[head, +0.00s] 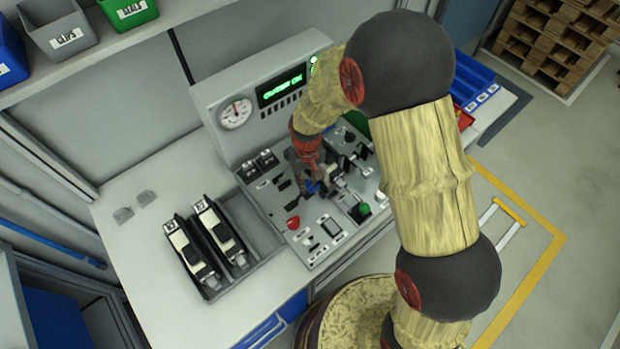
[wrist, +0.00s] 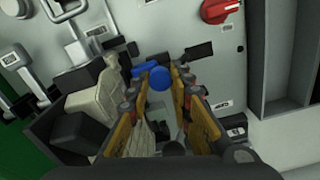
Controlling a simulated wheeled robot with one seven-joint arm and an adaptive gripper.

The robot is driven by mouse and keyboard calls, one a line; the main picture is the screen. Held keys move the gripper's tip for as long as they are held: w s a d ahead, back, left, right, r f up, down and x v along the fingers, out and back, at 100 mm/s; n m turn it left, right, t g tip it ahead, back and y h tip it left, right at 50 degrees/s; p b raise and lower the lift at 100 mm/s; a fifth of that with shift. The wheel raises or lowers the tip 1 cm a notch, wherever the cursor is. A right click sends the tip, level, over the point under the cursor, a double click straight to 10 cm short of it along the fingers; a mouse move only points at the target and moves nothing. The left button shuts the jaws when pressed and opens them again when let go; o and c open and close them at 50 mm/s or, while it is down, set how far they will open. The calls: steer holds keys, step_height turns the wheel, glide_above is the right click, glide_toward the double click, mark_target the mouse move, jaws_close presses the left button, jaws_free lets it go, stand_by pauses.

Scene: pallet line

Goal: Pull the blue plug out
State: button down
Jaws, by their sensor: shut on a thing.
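The blue plug (wrist: 159,78) shows in the wrist view between the fingertips of my gripper (wrist: 162,86). My gripper is shut on it. In the head view my gripper (head: 309,186) is over the middle of the control panel (head: 318,262), and a bit of the blue plug (head: 312,187) shows beside its fingers. The socket under the plug is hidden, so I cannot tell whether the plug is seated or clear of the panel.
A red knob (wrist: 221,10) is close to the gripper. A grey tray (head: 262,240) with two black-and-white devices stands left of the panel. A gauge (head: 235,114) and a green-lit display (head: 281,87) are behind. The bench's left end is mostly free.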

steer(key=shift+s+a, duration=0.55)
steer(key=shift+a, duration=0.3)
steer(key=shift+d, duration=0.1)
steer(key=c, duration=1.6)
jaws_free()
step_height(320, 180, up, 12)
